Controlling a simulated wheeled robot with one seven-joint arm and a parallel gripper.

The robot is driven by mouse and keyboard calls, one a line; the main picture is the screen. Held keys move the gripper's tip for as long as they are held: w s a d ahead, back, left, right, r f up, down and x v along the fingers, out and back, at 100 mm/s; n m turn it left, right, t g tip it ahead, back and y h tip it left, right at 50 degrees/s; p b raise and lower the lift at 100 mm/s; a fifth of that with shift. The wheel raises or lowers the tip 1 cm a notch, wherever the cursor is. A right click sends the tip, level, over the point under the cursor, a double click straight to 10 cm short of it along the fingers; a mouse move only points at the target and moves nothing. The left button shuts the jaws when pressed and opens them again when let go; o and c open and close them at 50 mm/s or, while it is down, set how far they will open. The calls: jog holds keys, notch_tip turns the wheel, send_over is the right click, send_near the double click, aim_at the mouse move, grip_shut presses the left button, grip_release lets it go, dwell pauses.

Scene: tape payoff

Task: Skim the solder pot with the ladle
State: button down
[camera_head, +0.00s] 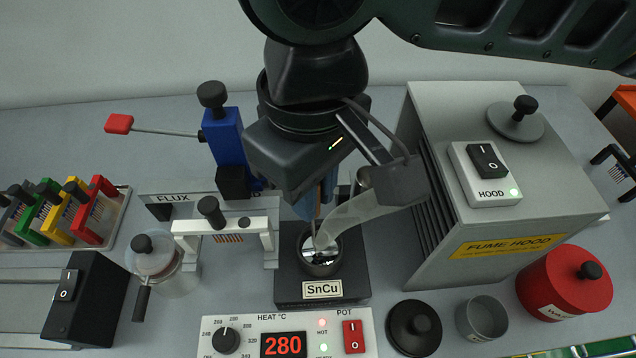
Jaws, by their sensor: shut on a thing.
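The solder pot (286,289), a black block labelled SnCu, stands at the front centre. Its round well (322,266) holds shiny, silvery solder and is uncovered. My gripper (317,203) is above the pot and shut on the ladle. A thin, brownish length of the ladle (315,226) shows below the gripper, reaching down to the well. The gripper body hides most of the handle, and I cannot tell how deep the bowl sits. A whitish plume (352,219) runs from the well up to a dark hood nozzle (398,184).
The grey fume hood (560,195) stands close at right, its switch light green. In front are a black knobbed lid (413,327), a grey cup (482,318) and a red lidded can (565,285). The heat panel (283,344) reads 280. A white bridge-like holder (221,228) and glass jar (160,265) stand left.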

jog(key=shift+s, duration=0.2)
jog(key=shift+s+p, duration=0.3)
jog(key=shift+r, duration=0.1)
notch_tip(320, 180, up, 7)
jog(key=p, duration=0.3)
dwell(1.3)
jog(key=shift+r, duration=0.1)
jog(key=shift+s, duration=0.1)
dwell(0.4)
